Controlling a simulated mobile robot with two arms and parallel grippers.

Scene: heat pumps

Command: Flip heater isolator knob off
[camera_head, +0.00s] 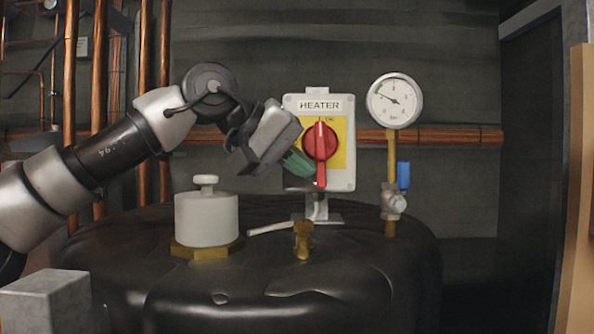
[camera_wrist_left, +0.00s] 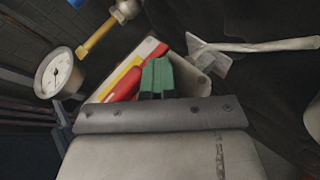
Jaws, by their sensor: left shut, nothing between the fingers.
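The heater isolator is a white box with a yellow plate, labelled HEATER (camera_head: 319,105), above the black tank. Its red knob (camera_head: 320,142) stands upright, with its pointer up towards the ON mark. My left gripper (camera_head: 303,165) comes in from the left, its green fingers shut and empty at the lower left of the knob. In the left wrist view the green fingertips (camera_wrist_left: 158,70) are beside the red knob (camera_wrist_left: 124,86); I cannot tell whether they touch it. My right gripper is not in view.
A pressure gauge (camera_head: 395,100) on a brass pipe with a blue-handled valve (camera_head: 403,175) stands right of the box. Below are a white cap (camera_head: 206,218), a grey lever (camera_head: 270,229) and a brass fitting (camera_head: 302,240) on the black tank (camera_head: 280,300). Copper pipes run behind.

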